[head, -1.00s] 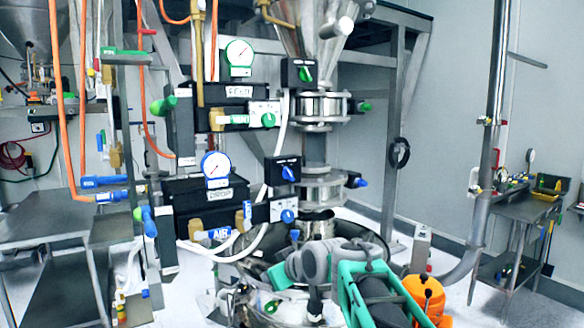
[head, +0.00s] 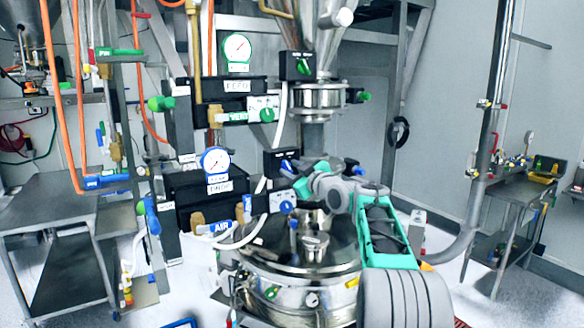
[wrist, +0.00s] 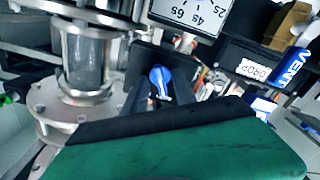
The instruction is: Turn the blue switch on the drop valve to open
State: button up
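The blue switch (wrist: 160,82) of the drop valve sits on the face of a small black box (wrist: 151,60) in the wrist view. Its handle points roughly up and down in that picture, slightly tilted. In the head view the black box (head: 272,160) shows beside the steel column, and my gripper (head: 303,179) is close to it at its lower right, partly covering that area. The gap between my fingertips is not clear.
A white panel with a blue knob (head: 287,207) lies just below my gripper. The green feed switch (head: 304,66) is higher up. The DROP box (head: 195,190) and gauge (head: 216,162) stand left. A steel vessel (head: 300,285) stands below. A blue VENT part (wrist: 292,66) shows at right.

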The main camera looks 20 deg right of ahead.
grip_shut()
jog(key=shift+f+m, duration=0.1)
jog(key=shift+m, duration=0.3)
dwell(0.4)
jog(key=m, duration=0.2)
jog(key=shift+m+b, duration=0.3)
jog(key=shift+b, duration=0.1)
jog(key=m, duration=0.2)
jog(key=shift+m, duration=0.4)
jog(key=m, duration=0.5)
jog(key=shift+m+p, duration=0.3)
jog(key=shift+p, duration=0.1)
